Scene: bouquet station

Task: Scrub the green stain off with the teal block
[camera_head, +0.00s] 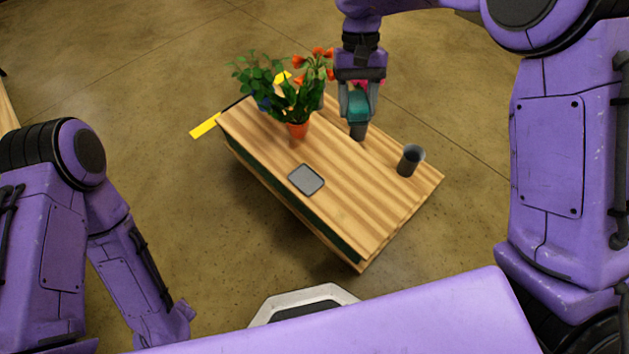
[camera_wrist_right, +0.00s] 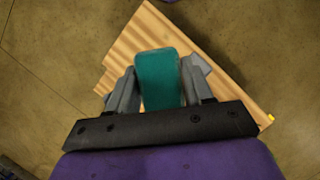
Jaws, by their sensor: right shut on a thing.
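The teal block (camera_head: 358,104) is between the fingers of my right gripper (camera_head: 357,108), which is shut on it above the back part of the wooden table (camera_head: 345,205). In the right wrist view the teal block (camera_wrist_right: 158,80) stands between the two grey fingers, with the wooden top behind it. I cannot make out a green stain on the visible tabletop; the gripper, block and plant hide parts of it. I cannot tell whether the block touches anything below. My left arm shows at the left, but its gripper is not in view.
A pot (camera_head: 298,130) with green leaves and orange flowers stands left of the gripper. A grey cup (camera_head: 410,160) stands at the right. Another grey cylindrical thing (camera_head: 358,131) shows just below the block. A grey square plate (camera_head: 306,179) lies near the front edge. Bare wood lies between.

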